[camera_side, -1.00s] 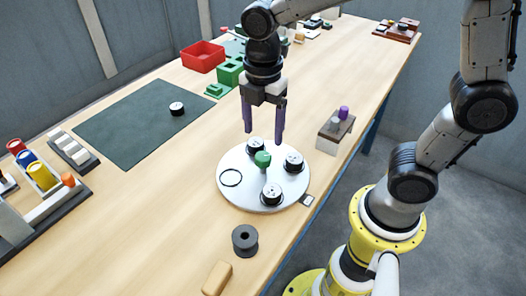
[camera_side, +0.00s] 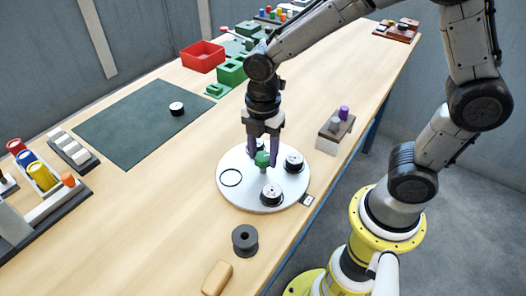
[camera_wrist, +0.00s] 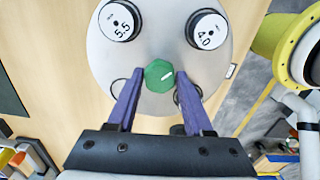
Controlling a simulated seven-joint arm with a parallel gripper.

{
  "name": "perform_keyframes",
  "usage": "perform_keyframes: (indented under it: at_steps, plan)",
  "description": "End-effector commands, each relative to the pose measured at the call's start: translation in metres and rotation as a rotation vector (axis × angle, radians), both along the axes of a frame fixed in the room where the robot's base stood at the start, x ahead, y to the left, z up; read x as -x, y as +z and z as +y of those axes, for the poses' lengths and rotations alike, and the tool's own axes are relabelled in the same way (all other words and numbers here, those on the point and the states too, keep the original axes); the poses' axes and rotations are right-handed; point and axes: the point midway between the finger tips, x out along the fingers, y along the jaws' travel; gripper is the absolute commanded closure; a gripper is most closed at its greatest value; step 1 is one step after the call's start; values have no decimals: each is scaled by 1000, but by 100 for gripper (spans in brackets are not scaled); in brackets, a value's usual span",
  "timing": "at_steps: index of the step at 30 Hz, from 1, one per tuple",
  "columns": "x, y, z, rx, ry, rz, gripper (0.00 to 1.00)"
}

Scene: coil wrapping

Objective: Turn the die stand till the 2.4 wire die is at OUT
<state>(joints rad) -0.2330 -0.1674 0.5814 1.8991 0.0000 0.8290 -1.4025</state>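The die stand is a round pale turntable (camera_side: 248,190) with a green knob (camera_side: 263,159) at its centre. Black-rimmed dies sit at the back, right (camera_side: 294,162) and front (camera_side: 271,193); an empty ring (camera_side: 231,178) marks the left. The wrist view shows a 5.5 die (camera_wrist: 119,20) and one seemingly marked 4.0 (camera_wrist: 207,29). No 2.4 is readable.
A small tag (camera_side: 307,200), its text unreadable, lies by the stand's right front edge. A dark spool (camera_side: 245,240) and a tan block (camera_side: 217,278) are in front. A small stand (camera_side: 335,133) is at right. Another die-like puck (camera_side: 176,108) lies on the green mat (camera_side: 125,130).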

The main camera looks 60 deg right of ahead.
Motion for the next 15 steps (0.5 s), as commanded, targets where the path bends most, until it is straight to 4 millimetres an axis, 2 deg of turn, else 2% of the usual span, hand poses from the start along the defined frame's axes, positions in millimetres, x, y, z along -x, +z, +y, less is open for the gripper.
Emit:
perform_keyframes:
  at_steps: [1, 8, 15]
  plan:
    - [0, 0, 0, 0, 0, 0, 59]
    - [0, 0, 0, 0, 0, 0, 100]
    - [0, 1, 0, 0, 0, -1, 100]
